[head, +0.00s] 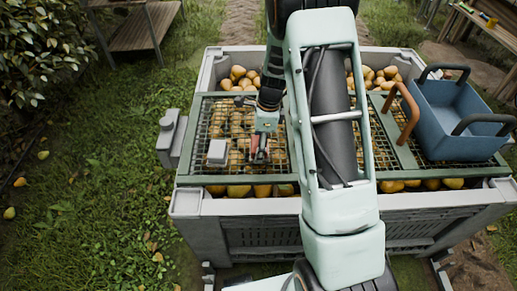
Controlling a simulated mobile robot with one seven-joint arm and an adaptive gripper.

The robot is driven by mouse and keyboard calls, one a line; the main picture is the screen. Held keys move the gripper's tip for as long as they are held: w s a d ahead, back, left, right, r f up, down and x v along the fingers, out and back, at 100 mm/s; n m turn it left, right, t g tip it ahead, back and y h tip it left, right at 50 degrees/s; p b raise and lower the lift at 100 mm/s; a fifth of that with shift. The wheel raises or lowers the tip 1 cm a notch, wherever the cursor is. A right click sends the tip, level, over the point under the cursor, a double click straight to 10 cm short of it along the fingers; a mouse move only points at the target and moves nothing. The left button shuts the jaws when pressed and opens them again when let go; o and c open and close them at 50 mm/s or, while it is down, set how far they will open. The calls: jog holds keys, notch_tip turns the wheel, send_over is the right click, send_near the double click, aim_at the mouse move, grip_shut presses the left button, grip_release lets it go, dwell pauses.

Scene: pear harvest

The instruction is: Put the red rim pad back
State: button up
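My gripper (260,155) points down over the green-framed wire grid on top of the pear bin, left of the middle. A small red piece (254,146), which may be the red rim pad, shows at its fingers. I cannot tell whether the fingers are closed on it or only beside it. My own arm crosses the middle of the view and hides part of the grid and bin.
The grey bin (190,204) holds many pears under the grid. A small pale block (217,152) sits on the grid left of my gripper. A grey box (168,138) is at the bin's left edge. A blue crate (455,142) with dark handles stands right, beside a brown handle (405,112).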

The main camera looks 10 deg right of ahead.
jog(key=shift+f, duration=0.5)
jog(key=shift+f, duration=0.2)
jog(key=o, duration=1.1)
jog(key=shift+r, duration=0.15)
jog(key=r+p, duration=0.1)
jog(key=r, duration=0.3)
jog(key=d+r, duration=0.1)
jog(key=r, duration=0.3)
jog(key=r+p, duration=0.1)
jog(key=r, duration=0.3)
jog(key=shift+s+d+p, duration=0.15)
jog(key=shift+d+p, duration=0.15)
jog(key=shift+d, duration=0.1)
